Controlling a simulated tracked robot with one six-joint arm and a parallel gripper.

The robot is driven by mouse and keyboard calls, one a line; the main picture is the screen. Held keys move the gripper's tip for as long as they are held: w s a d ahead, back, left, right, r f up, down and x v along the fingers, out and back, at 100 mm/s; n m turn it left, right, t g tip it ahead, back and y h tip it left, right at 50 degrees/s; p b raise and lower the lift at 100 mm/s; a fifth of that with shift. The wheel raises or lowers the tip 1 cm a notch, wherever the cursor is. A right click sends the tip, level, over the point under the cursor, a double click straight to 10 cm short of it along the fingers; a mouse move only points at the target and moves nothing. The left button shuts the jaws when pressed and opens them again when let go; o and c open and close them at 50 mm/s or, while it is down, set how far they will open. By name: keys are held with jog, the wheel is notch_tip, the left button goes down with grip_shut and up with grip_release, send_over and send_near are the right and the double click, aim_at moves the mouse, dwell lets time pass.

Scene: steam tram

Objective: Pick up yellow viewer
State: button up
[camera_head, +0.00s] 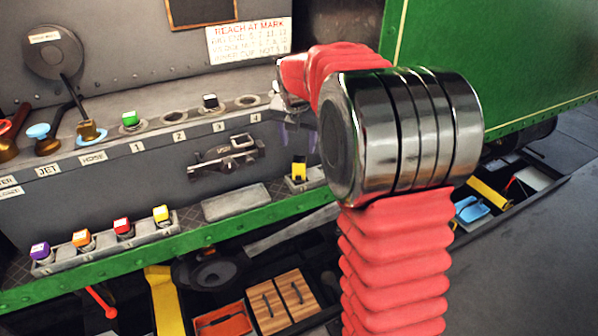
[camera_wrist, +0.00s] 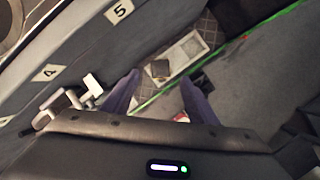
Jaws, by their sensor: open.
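The yellow viewer (camera_head: 299,170), a small yellow and black block, stands in a small grey tray (camera_head: 318,176) on the ledge below the panel. In the wrist view the viewer (camera_wrist: 158,69) appears small and dark yellow, in a pale tray (camera_wrist: 190,47). My gripper (camera_wrist: 160,77) is open and empty there, its two purple fingers spread on either side of the viewer in the picture. The viewer looks beyond the fingertips and apart from them. In the head view my gripper (camera_head: 299,138) is above the viewer, mostly hidden behind my arm.
A numbered shelf (camera_head: 160,147) holds a green-topped cube (camera_head: 130,121) and a black-topped one (camera_head: 210,102). A metal latch (camera_head: 228,155) juts from the panel. A rack (camera_head: 105,242) of several coloured cubes stands on the ledge at left. A green edge (camera_head: 200,242) borders the ledge.

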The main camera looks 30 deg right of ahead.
aim_at(299, 159)
jog(key=n, duration=0.3)
jog(key=shift+f, duration=0.1)
jog(key=x, duration=0.8)
jog(key=shift+w+d+f, duration=0.1)
jog(key=shift+f, duration=0.1)
jog(key=shift+f, duration=0.1)
jog(key=shift+x, duration=2.5)
jog(key=shift+c, duration=0.4)
jog(key=c, duration=1.3)
